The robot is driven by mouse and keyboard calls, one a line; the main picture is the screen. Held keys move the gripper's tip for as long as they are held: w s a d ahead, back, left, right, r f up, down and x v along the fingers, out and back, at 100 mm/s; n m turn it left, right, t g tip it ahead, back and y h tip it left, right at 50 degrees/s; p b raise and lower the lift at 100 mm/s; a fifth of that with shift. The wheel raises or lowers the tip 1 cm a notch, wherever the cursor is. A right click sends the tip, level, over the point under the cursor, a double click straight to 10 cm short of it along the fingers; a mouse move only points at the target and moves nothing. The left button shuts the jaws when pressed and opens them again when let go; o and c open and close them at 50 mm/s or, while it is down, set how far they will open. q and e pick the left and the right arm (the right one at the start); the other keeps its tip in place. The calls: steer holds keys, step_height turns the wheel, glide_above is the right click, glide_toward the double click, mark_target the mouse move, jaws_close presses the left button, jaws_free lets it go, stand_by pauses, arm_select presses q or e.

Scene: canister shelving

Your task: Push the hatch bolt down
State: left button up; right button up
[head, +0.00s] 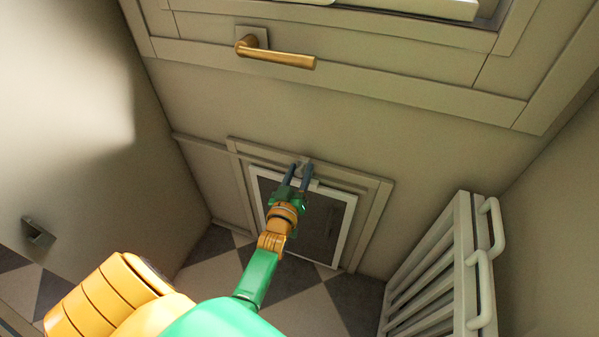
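The hatch (331,220) is a small dark panel in a white frame, low in the wall at the middle of the head view. The hatch bolt (304,162) is a small grey piece at the top edge of the hatch, partly hidden by my fingers. My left gripper (300,170) reaches up to the bolt, with its two dark blue fingers apart and a gap between them. The fingertips are at the bolt; I cannot tell whether they touch it. My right gripper is out of the picture.
A brass lever handle (276,53) sits on the wall panel above, below a window. A white slatted radiator (440,270) with pipes stands at the right. A small dark fixture (38,234) is on the left wall. Checkered floor (305,308) shows below the hatch.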

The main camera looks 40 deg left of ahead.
arm_select(q)
jaws_close()
